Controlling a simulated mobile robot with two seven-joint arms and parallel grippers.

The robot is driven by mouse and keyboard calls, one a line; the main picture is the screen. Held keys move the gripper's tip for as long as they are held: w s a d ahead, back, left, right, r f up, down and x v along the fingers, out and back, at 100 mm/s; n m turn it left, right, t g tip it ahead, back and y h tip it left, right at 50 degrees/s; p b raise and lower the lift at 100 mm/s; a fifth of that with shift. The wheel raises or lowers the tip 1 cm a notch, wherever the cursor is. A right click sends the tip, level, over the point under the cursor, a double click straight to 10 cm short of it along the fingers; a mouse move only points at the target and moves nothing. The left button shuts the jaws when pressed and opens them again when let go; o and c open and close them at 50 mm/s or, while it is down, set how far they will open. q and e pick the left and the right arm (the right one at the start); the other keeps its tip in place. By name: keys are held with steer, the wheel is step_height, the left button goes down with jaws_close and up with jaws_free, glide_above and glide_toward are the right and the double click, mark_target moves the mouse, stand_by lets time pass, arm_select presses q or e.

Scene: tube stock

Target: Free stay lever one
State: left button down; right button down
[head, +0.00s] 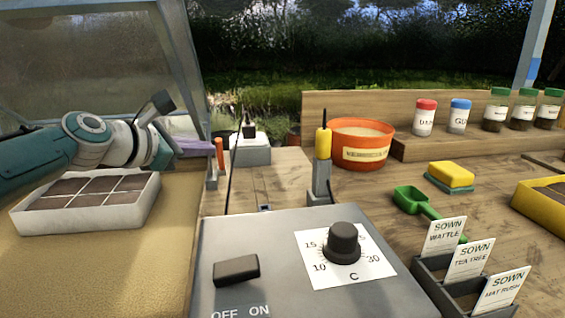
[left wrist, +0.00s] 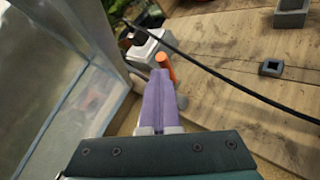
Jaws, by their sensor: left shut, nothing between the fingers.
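An orange-handled lever (head: 219,153) stands upright on a grey base at the right edge of the sand bed, by the foot of the tilted clear lid. I cannot tell which lever is number one. My left gripper (head: 208,147) has purple fingers, shut and empty, with the tips right beside the orange handle. In the left wrist view the shut fingers (left wrist: 160,80) point at the orange handle (left wrist: 166,66), which is partly hidden behind them. I cannot tell whether they touch. A yellow-handled post (head: 323,144) stands upright farther right. My right gripper is not in view.
The clear framed lid (head: 100,60) leans open at the left, above a white seed tray (head: 85,203). A grey control box (head: 290,265) with a dial fills the front, with a black cable rising behind it. An orange pot (head: 360,145) stands right of the yellow post.

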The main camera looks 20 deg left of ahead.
arm_select(q)
steer(key=shift+w+a+r, duration=0.2)
steer(key=shift+w+r, duration=0.15)
steer(key=shift+w, duration=0.25)
steer(key=shift+r+p, duration=0.75)
steer(key=shift+p, duration=0.1)
steer(key=shift+s, duration=0.1)
